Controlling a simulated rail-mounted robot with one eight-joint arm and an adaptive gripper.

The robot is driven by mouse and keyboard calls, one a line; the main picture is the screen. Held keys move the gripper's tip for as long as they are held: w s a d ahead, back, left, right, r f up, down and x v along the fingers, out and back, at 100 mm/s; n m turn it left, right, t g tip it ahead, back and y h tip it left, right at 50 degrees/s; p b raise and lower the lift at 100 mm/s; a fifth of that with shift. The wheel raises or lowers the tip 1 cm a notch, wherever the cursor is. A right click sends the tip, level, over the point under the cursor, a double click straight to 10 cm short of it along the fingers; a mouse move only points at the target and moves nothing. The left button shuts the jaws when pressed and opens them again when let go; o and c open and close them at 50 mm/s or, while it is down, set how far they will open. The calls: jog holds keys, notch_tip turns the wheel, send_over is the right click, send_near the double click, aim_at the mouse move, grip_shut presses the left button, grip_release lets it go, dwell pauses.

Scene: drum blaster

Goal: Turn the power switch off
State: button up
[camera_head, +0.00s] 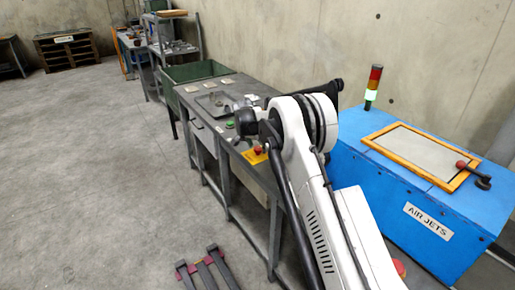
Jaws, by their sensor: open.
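No part is clearly marked as the power switch, and I cannot tell which control it is. A black lever with a red ball knob (473,172) sits on top of the blue AIR JETS machine (430,232) at the right. A yellow box with a red button (256,154) and a green button (229,124) are on the grey bench. My gripper (243,122) appears as dark grey parts over the bench, beyond my white arm, partly hidden by it. It is open, and nothing shows between its fingers.
The long grey bench (195,104) runs along the wall, with a green bin (185,75) behind it. A signal tower (373,88) on the blue machine is lit green. A red part (399,268) shows low beside my arm. Open floor (90,170) lies left.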

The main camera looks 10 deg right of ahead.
jog(key=shift+w+d+f, duration=0.1)
jog(key=shift+f, duration=0.25)
jog(key=shift+c, duration=0.3)
jog(key=c, duration=1.1)
